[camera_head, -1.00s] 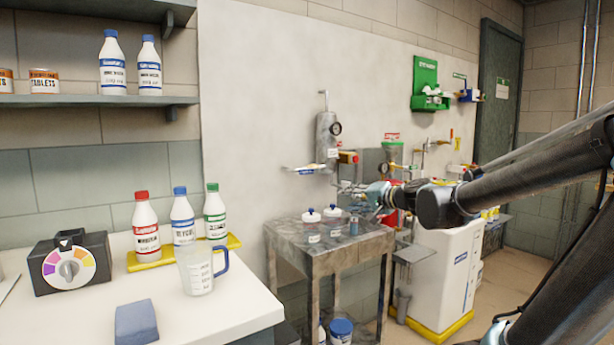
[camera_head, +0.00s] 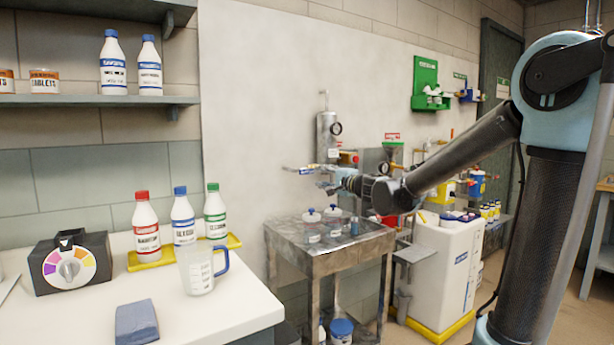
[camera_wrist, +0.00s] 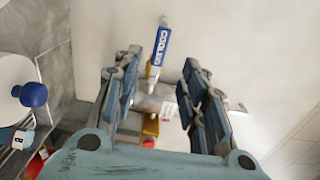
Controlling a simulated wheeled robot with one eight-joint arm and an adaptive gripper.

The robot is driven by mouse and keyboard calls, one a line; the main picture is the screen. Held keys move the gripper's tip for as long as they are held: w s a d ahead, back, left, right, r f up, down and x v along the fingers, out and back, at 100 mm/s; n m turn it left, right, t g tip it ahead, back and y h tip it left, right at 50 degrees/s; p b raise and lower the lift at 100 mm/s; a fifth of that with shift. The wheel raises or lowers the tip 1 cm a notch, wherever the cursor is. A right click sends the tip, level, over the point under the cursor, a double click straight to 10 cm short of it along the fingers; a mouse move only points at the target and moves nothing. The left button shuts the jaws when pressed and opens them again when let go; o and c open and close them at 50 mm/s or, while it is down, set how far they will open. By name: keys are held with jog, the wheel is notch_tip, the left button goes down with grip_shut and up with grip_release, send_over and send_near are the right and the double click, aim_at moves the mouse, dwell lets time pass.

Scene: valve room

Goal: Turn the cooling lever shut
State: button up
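The cooling lever (camera_head: 301,169) has a blue and white grip and sticks out to the left from the pipework on the wall panel. In the wrist view the lever (camera_wrist: 160,45) shows its "COOLING" label and points up the picture from a grey pipe fitting. My gripper (camera_head: 327,184) is just below and right of the lever in the head view. In the wrist view my gripper (camera_wrist: 162,63) is open, with the lever lying in the gap between its two fingers as seen from there. No finger visibly touches the grip; the exact depth between them is unclear.
A metal cart (camera_head: 330,262) with small blue-lidded bottles (camera_head: 312,220) stands below my gripper. A grey cylinder with a gauge (camera_head: 336,128) is above the gripper. A white tank (camera_head: 445,270) stands to the right. The wall panel left of the lever is bare.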

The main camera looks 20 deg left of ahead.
aim_at(307, 172)
jog(key=x, duration=1.2)
jog(key=shift+a, duration=0.1)
jog(key=shift+c, duration=0.3)
grip_shut()
